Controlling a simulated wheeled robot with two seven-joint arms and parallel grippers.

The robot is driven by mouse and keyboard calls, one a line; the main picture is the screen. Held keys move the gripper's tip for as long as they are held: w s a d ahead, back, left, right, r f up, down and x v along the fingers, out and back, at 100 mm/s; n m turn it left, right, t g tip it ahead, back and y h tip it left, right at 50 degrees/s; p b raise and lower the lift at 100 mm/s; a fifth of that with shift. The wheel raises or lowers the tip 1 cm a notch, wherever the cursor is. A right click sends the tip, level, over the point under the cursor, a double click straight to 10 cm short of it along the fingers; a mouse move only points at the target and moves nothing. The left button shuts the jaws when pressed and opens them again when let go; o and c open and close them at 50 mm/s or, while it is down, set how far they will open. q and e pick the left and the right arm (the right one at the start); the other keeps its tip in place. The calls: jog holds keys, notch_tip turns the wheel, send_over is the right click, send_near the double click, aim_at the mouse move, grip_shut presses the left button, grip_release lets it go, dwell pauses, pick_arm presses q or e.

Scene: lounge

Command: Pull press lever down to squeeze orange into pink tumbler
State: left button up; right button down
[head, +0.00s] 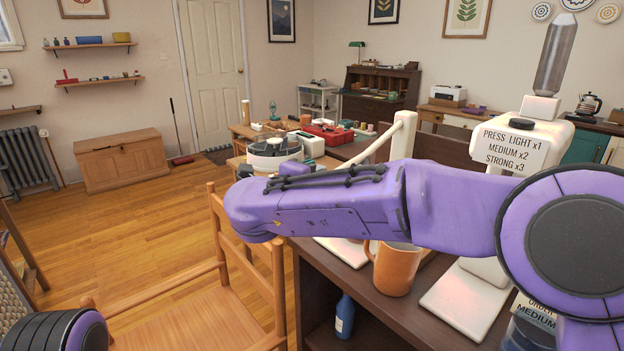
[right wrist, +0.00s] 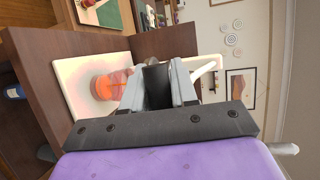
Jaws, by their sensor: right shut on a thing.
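In the right wrist view my right gripper (right wrist: 158,80) is shut on the press lever. A white bar (right wrist: 206,70), which looks like part of the lever, shows just past the fingers; the grip itself is mostly hidden. A clear pinkish tumbler (right wrist: 110,85) with orange in it stands on a pale board (right wrist: 75,75) beside the fingers. In the head view my purple right arm crosses the press area and hides the gripper and the tumbler. A cream bar with a rounded top (head: 403,130) rises behind the arm. My left gripper is out of view.
An orange mug (head: 396,270) stands on the counter. A wooden chair (head: 200,310) stands at its left. Open floor lies beyond.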

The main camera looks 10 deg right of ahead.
jog(key=shift+f, duration=0.25)
jog(key=c, duration=1.1)
grip_release()
jog(key=shift+o, duration=0.7)
jog(key=shift+w+d+f, duration=0.1)
jog(key=shift+w+f, duration=0.05)
jog(key=shift+w, duration=0.1)
jog(key=v, duration=1)
jog(key=shift+s+b, duration=0.25)
jog(key=shift+b, duration=0.1)
jog(key=shift+a, duration=0.25)
dwell(0.5)
